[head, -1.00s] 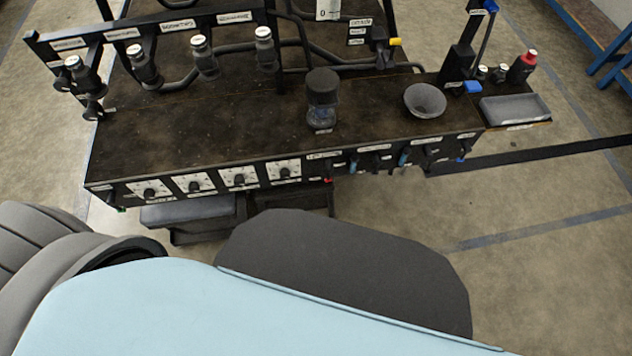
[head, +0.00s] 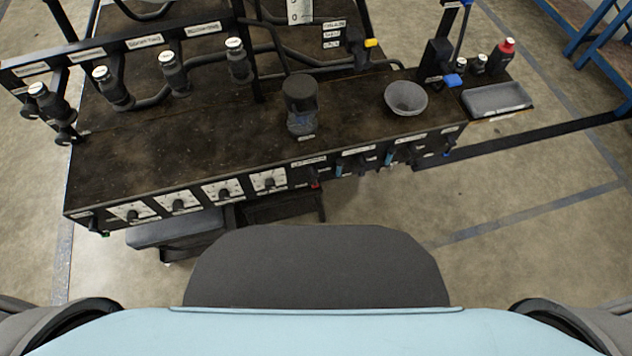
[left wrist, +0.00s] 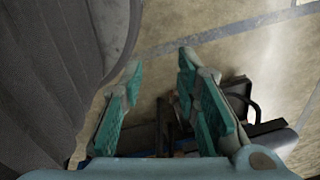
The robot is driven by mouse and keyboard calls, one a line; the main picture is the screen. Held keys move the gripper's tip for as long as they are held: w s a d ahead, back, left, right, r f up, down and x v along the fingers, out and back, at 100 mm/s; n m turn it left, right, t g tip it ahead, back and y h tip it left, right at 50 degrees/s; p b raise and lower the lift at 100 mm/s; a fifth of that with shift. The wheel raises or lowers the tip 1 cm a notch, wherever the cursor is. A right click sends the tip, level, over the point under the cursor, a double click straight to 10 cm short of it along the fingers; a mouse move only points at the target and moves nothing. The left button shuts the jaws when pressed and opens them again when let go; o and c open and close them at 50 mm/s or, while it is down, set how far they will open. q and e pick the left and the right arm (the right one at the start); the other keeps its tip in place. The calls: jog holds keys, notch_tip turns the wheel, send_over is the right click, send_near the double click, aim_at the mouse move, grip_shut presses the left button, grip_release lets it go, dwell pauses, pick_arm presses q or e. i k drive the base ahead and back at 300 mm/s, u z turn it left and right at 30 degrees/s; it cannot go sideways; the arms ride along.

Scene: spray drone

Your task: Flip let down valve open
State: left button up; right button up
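The dark bench (head: 170,150) carries a row of small valves with red and blue handles on the right half of its front panel, such as a blue handle (head: 389,156) and a red one (head: 315,184). A yellow-handled valve (head: 371,43) stands at the back, and a blue-handled one (head: 453,80) sits at the right end. The labels are too small to read, so I cannot tell which is the let down valve. My left gripper (left wrist: 158,60) is open and empty in the left wrist view, with teal fingers apart over the floor. My right gripper is not in view.
A dark canister (head: 301,105) and a funnel (head: 406,97) are on the bench top. Several nozzles hang from a rail at the left. A grey tray (head: 497,99) and red-capped bottle (head: 503,55) are at the right. Floor in front right is clear.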

aim_at(313, 170)
jog(key=u, duration=1.8)
jog(key=k, duration=1.4)
jog(key=z, duration=1.9)
jog(key=i, duration=0.5)
jog(key=z, duration=0.05)
